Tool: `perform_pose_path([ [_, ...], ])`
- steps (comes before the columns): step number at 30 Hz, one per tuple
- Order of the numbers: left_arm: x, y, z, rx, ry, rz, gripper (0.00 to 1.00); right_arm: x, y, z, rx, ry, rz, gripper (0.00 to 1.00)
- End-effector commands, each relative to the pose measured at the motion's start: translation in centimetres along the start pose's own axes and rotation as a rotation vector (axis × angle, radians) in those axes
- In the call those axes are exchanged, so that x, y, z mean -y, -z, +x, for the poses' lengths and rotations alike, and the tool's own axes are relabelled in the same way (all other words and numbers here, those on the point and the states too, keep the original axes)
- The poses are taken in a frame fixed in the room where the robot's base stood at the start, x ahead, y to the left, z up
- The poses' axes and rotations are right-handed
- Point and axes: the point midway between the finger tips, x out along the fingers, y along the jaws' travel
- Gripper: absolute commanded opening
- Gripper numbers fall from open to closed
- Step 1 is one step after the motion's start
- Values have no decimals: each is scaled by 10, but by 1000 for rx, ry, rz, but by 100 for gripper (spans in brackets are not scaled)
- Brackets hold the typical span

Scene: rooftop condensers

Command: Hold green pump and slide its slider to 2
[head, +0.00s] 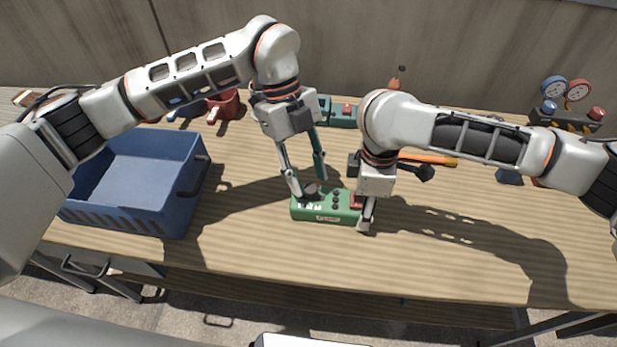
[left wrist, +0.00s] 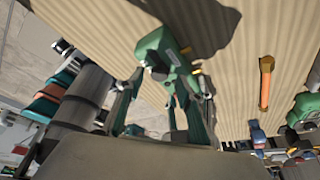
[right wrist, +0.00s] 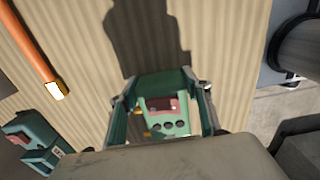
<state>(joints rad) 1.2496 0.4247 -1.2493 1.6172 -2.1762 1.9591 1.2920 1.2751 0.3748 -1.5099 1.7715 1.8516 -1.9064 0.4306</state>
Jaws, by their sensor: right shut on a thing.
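The green pump (head: 325,214) lies near the table's front edge, with white marks, dark round knobs and a red part on its top. It also shows in the left wrist view (left wrist: 168,45) and the right wrist view (right wrist: 165,122). My right gripper (head: 364,218) is shut on the pump's right end, with a finger on each side. My left gripper (head: 305,184) is open above the pump's left end. A grey knob (head: 311,188) stands there between its fingers; I cannot tell whether they touch it. The numbers are too small to read.
A blue bin (head: 140,215) stands at the left. Behind are a red container (head: 224,105), another green device (head: 342,115), an orange-handled tool (head: 430,158) and gauges (head: 565,90) at the back right. The table's front right is clear.

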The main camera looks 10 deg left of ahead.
Motion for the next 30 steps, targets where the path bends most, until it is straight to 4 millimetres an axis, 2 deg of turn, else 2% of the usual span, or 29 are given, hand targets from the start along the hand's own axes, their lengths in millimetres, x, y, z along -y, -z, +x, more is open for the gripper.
perform_pose_path([
  [9,1,-1,-65,5,4,-1,37,0,0,0,0,-1,0,8],
  [15,0,0,-95,2,2,0,37,0,0,0,0,-1,0,8],
  [21,0,0,-106,2,1,-1,37,0,0,0,0,-1,0,8],
  [30,0,0,-107,1,1,0,37,0,0,-1,0,-1,0,8],
])
